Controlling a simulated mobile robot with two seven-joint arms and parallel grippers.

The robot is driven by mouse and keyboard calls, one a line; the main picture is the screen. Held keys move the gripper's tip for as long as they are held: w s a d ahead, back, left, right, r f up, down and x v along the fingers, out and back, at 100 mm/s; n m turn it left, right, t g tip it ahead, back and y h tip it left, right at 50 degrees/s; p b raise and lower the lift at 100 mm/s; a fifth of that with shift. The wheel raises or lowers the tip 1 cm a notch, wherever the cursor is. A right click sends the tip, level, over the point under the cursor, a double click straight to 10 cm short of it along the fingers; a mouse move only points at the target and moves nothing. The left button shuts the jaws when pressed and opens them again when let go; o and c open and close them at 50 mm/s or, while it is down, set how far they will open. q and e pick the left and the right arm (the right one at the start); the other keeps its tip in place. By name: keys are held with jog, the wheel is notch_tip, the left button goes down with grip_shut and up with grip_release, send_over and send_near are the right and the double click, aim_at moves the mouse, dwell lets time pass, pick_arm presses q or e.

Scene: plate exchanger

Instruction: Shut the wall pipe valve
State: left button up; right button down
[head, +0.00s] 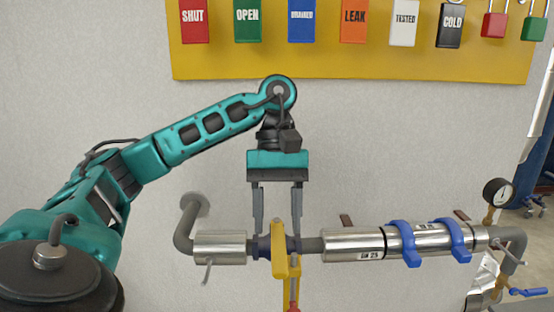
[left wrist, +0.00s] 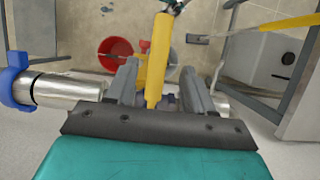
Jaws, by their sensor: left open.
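The wall pipe valve has a yellow lever (head: 280,252) and sits on the grey pipe (head: 312,244) along the wall. The lever lies across the pipe. It also shows in the left wrist view (left wrist: 156,60), between the two fingers. My left gripper (head: 277,228) points down from above the valve. It is open, with one finger on each side of the lever, and gaps show between lever and fingers. In the left wrist view the gripper (left wrist: 157,72) holds nothing. The lever partly hides the valve body. My right gripper is not in view.
Metal pipe sleeves (head: 353,245) with blue clamps (head: 404,243) run to the right, towards a pressure gauge (head: 497,192). A short metal sleeve (head: 219,247) lies left of the valve. A yellow tag board (head: 350,65) hangs above. A red bucket (left wrist: 115,52) stands below.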

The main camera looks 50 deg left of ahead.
aim_at(277, 231)
pick_arm(q)
jog(key=p+v, duration=0.4)
jog(key=v, duration=0.5)
jog(key=shift+r, duration=0.25)
jog(key=shift+w+a, duration=0.1)
jog(key=shift+w, duration=0.05)
dwell(0.4)
